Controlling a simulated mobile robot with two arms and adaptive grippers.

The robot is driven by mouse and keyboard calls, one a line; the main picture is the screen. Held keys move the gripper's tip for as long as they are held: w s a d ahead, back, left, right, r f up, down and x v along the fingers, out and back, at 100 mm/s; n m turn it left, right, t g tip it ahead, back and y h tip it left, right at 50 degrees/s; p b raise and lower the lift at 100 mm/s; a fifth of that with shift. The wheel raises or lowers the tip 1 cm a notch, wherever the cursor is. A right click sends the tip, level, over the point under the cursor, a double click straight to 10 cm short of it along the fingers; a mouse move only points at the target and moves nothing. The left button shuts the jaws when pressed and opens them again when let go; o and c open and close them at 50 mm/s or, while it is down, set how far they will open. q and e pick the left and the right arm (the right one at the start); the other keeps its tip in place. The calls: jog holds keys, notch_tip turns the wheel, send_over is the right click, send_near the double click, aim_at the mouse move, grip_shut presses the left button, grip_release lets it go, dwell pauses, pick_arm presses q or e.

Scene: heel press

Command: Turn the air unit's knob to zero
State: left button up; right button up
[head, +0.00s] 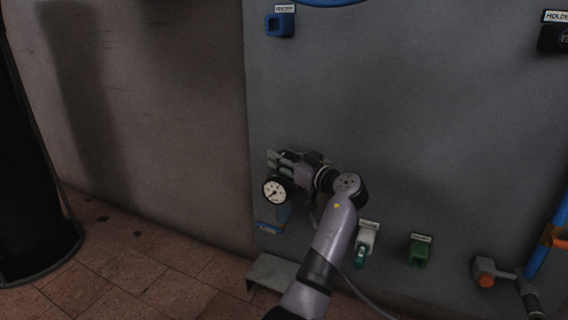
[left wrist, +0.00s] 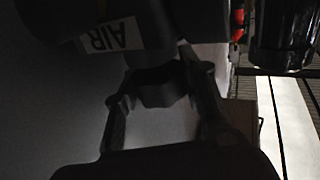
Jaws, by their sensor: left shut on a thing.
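The air unit is on the grey wall panel in the head view, with a round white pressure gauge (head: 275,189) at its front. The gauge needle is too small to read surely. My left gripper (head: 287,163) is at the top of the unit, just above the gauge, and is shut on the knob. In the left wrist view the dark knob (left wrist: 158,93) sits between the two fingers of my left gripper (left wrist: 160,82). A white AIR label (left wrist: 111,37) shows beside it. My gripper and wrist hide most of the unit in the head view. My right gripper is not in view.
A blue box (head: 280,24) is high on the panel. A white holder with a green piece (head: 367,238), a green box (head: 420,251) and a grey fitting with an orange end (head: 485,272) are lower right. A grey ledge (head: 271,272) juts out below. A blue pipe (head: 548,240) runs at far right.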

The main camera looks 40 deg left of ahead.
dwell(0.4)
pick_arm(q)
jog(key=o, duration=1.2)
